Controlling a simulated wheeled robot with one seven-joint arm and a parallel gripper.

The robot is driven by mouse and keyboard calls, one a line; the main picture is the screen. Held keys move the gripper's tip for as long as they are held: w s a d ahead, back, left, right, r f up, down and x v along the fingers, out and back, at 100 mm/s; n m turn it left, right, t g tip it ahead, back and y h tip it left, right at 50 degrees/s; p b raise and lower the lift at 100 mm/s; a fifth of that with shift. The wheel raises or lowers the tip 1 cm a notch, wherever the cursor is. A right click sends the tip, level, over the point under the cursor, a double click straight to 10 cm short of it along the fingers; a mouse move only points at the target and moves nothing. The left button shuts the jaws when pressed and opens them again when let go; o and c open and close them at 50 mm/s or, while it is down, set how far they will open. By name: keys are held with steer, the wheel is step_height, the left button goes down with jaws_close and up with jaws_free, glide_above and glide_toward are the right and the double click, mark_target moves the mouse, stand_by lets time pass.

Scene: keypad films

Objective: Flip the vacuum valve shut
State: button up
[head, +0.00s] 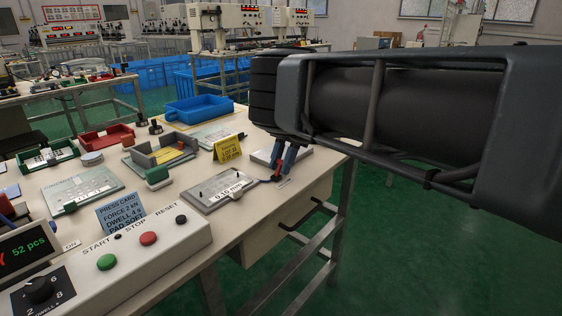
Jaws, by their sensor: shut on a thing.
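A grey metal plate (215,190) with small dark pins and a "0.15 mm" label lies near the table's right front edge. A small dark and red piece (277,179), which looks like the valve lever, is at the plate's right end, by the table edge. My gripper (279,174) reaches down from the right with its blue-dark fingers at this piece, shut on it. The fingers partly cover the lever, so its exact angle is hard to tell.
A second grey plate (262,157) lies just behind my fingers. A yellow tent card (229,148) and a blue tray (199,109) stand farther back. The control box (150,250) with green and red buttons fills the front left. The floor right of the table is clear.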

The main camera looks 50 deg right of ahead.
steer(key=o, duration=1.1)
steer(key=shift+c, duration=0.2)
steer(key=v, duration=0.7)
steer(key=shift+d+r, duration=0.25)
steer(key=shift+r, duration=0.05)
